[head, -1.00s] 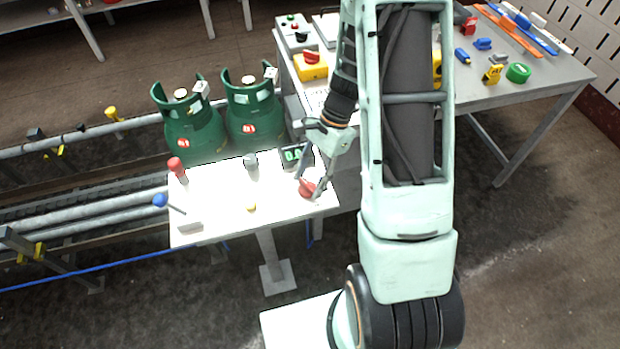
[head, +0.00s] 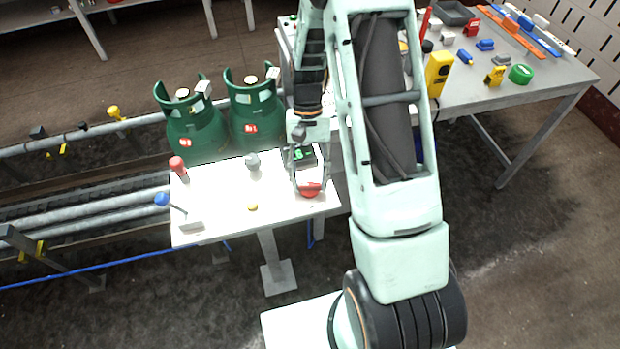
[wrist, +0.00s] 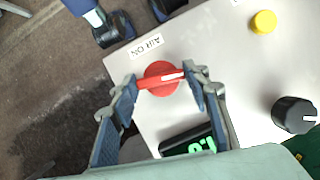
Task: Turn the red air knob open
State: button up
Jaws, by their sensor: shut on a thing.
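The red air knob (head: 312,190) is on the right part of the white panel (head: 225,212), near its front edge. In the wrist view the red knob (wrist: 158,80) is round with a raised bar that lies nearly crosswise in the picture, a white mark towards its right end. An "AIR ON" label (wrist: 146,46) is printed beside it. My gripper (head: 308,188) is over the knob from above. In the wrist view my gripper's fingers (wrist: 160,77) stand on either side of the knob and are shut on the ends of its bar.
A green-lit display (head: 304,155) sits behind the knob. A grey-black knob (wrist: 294,114), a yellow button (head: 252,207), a red-topped lever (head: 177,165) and a blue-topped lever (head: 162,199) share the panel. Green gas cylinders (head: 196,130) stand behind it.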

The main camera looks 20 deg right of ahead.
jog(key=shift+n+h, duration=0.5)
jog(key=shift+n, duration=0.7)
jog(key=o, duration=1.2)
jog(key=shift+c, duration=0.2)
jog(key=shift+r, duration=0.1)
jog(key=v, duration=1.2)
jog(key=shift+w+a, duration=0.1)
jog(key=shift+w, duration=0.05)
